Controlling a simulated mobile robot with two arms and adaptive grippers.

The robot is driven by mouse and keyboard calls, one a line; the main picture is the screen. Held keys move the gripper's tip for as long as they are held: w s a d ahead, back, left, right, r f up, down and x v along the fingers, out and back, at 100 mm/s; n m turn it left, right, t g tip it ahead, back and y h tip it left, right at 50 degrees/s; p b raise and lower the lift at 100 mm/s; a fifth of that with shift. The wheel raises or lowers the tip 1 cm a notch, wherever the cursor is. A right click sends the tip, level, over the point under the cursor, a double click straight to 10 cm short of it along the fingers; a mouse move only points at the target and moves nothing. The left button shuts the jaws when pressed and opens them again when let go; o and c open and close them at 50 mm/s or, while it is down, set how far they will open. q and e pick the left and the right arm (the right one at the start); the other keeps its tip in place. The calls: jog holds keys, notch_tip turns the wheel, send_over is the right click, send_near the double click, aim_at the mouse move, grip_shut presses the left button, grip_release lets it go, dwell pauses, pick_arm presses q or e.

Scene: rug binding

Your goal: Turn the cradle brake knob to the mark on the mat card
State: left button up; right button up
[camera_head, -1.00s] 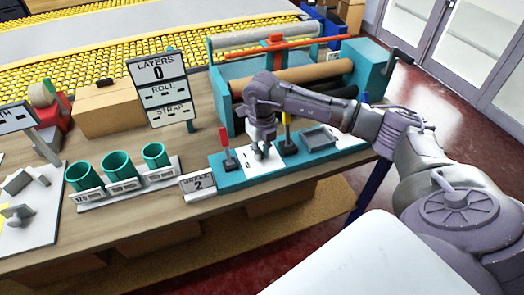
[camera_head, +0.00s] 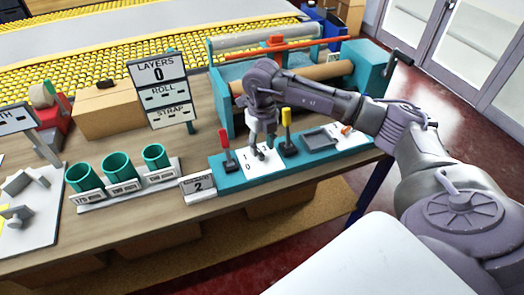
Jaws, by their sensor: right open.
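A teal control base (camera_head: 232,185) runs along the front of the bench. On it are a red-handled lever (camera_head: 224,140), a white plate with dark marks (camera_head: 236,163), a yellow-handled lever (camera_head: 287,118) and a grey tray (camera_head: 318,138). My right gripper (camera_head: 262,151) is open and points down over the white plate, between the two levers. The brake knob cannot be made out; the fingers cover that part of the plate. Whether they touch anything is unclear. A small card reading 2 (camera_head: 198,186) stands left of the base. My left gripper is not in view.
The teal roll cradle (camera_head: 366,68) with a brown roll (camera_head: 320,70) stands behind my right arm. A LAYERS sign (camera_head: 157,68), several green cups (camera_head: 120,165) and a cardboard box (camera_head: 108,108) stand to the left. Bare bench shows before the cups.

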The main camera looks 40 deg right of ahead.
aim_at(262, 155)
notch_tip(262, 155, up, 9)
jog(key=shift+f, duration=0.2)
dwell(0.5)
